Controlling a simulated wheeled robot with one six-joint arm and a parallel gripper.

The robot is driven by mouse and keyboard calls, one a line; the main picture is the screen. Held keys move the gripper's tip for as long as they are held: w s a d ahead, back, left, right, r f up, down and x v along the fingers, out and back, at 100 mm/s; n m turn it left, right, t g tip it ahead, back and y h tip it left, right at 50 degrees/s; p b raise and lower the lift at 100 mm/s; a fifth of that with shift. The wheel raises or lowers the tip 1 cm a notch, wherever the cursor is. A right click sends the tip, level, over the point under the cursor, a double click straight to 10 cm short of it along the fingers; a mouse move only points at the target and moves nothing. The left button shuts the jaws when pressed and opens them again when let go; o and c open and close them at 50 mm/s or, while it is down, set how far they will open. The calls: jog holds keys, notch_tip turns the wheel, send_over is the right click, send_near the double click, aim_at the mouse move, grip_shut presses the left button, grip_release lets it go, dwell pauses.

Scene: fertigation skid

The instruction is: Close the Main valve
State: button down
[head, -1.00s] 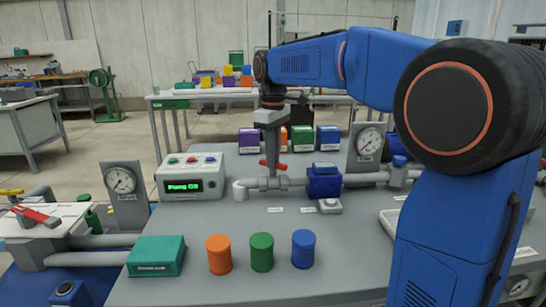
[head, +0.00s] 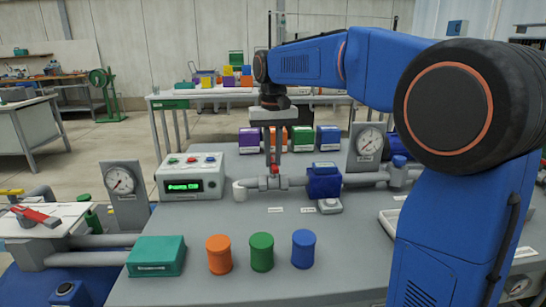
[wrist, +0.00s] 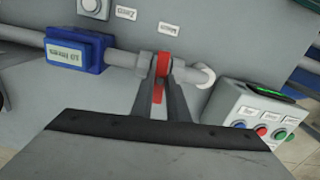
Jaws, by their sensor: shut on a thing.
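The valve (head: 268,183) sits on the grey pipe at the back of the bench, with its red handle (head: 275,170) on top. In the wrist view the red handle (wrist: 162,66) lies across the pipe, roughly square to it. My gripper (head: 272,168) reaches down from above and is shut on the handle. In the wrist view my gripper's two fingers (wrist: 162,88) stand on either side of the handle.
A blue pipe unit (head: 324,181) stands right of the valve, and a control box (head: 190,176) with a green display stands left. Gauges (head: 123,183) (head: 367,145) flank them. Orange, green and blue cylinders (head: 303,249) and a teal box (head: 156,256) stand at the front.

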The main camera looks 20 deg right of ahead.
aim_at(273, 163)
jog(key=shift+m, duration=0.6)
jog(key=c, duration=1.7)
grip_release()
notch_tip(273, 163, up, 17)
jog(key=shift+r, duration=0.2)
